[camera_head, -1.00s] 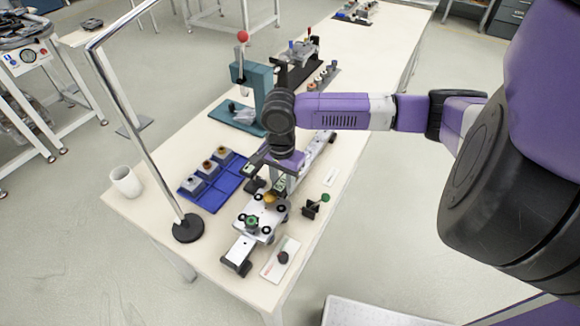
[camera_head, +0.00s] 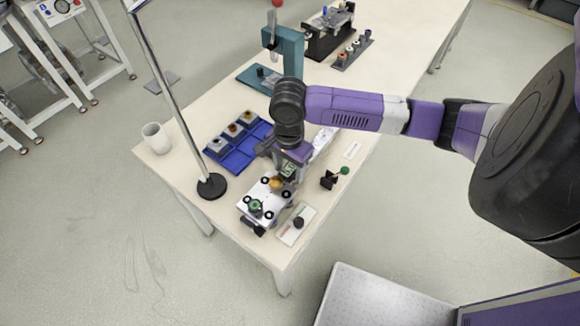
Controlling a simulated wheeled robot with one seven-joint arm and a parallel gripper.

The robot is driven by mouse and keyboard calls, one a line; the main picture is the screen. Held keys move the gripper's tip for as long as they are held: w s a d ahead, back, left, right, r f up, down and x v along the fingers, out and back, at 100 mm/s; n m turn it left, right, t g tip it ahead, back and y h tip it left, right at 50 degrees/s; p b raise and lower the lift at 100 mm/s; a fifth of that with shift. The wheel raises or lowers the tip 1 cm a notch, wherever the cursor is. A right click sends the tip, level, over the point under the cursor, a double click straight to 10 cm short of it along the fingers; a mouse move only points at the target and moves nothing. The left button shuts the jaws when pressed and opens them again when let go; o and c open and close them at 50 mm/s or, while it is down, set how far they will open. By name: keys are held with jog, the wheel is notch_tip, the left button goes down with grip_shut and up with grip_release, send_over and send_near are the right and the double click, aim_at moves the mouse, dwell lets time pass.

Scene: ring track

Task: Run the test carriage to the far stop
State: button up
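The test carriage (camera_head: 262,203) is a pale plate with dark round corners, a green knob (camera_head: 256,207) and a yellow-orange knob (camera_head: 276,183). It sits over the near end of the track, close to the table's front corner. A pale stretch of track (camera_head: 323,140) shows behind my gripper, running toward the back right. My gripper (camera_head: 283,178) points down at the carriage's rear, right at the yellow-orange knob. Its fingertips are hard to make out, and I cannot tell whether they hold the knob. The stop itself cannot be picked out.
Left of the track are a blue tray (camera_head: 240,159), a metal post on a black base (camera_head: 212,187) and a white mug (camera_head: 157,138). To the right are a small black stand with a green knob (camera_head: 329,180) and a white plate with a black knob (camera_head: 297,222). A teal press (camera_head: 285,50) stands behind.

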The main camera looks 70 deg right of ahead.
jog(key=shift+d, duration=0.1)
jog(key=shift+r, duration=3.9)
